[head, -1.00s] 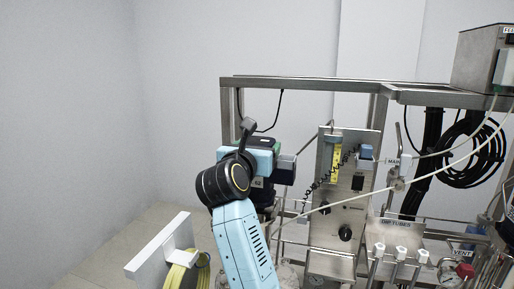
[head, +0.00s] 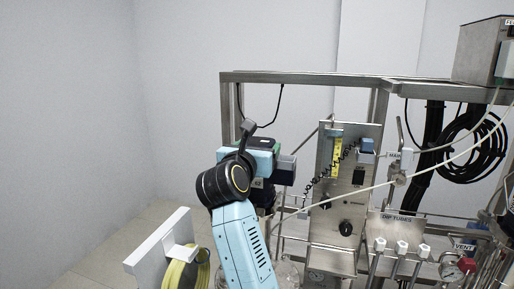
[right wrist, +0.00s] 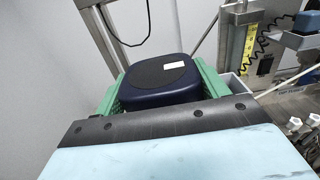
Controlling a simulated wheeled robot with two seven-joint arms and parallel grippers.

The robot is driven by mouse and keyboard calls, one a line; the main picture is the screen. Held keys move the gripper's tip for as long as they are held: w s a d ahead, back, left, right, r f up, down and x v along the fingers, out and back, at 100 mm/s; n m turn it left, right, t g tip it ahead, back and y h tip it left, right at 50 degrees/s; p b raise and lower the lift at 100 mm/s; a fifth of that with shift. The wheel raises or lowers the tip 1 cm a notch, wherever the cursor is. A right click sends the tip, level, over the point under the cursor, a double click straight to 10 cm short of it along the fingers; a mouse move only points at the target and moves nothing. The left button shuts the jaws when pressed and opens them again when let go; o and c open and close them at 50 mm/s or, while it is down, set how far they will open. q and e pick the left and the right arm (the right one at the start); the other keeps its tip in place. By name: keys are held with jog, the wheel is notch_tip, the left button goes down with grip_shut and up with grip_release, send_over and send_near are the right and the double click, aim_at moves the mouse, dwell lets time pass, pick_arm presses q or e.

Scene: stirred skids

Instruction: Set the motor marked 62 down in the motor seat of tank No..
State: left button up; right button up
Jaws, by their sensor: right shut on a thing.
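My right gripper (head: 268,146) is shut on a dark blue motor (head: 286,172), which bears a small label that looks like 62. In the right wrist view the motor (right wrist: 160,78) has a rounded dark top with a pale label and sits between the green fingers (right wrist: 208,82). The gripper holds it in front of the left part of the steel skid frame (head: 300,77), left of the control panel. The motor's underside and what lies below it are mostly hidden by my arm. I cannot make out the motor seat or a tank number. My left gripper is not in view.
The steel panel (head: 336,225) with knobs and a coiled black cord stands just right of the motor. White-capped dip tubes (head: 402,246), hoses and a gauge crowd the right. A white bracket with a yellow coil (head: 180,275) stands at lower left.

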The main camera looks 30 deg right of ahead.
jog(key=shift+f+b, duration=0.35)
dwell(0.3)
jog(key=o, duration=1.7)
jog(key=shift+s, duration=0.1)
jog(key=shift+o, duration=0.3)
jog(key=shift+f, duration=0.35)
jog(key=b+v, duration=0.2)
jog(key=v, duration=0.5)
jog(key=shift+s+a+r, duration=0.2)
jog(key=shift+r, duration=0.05)
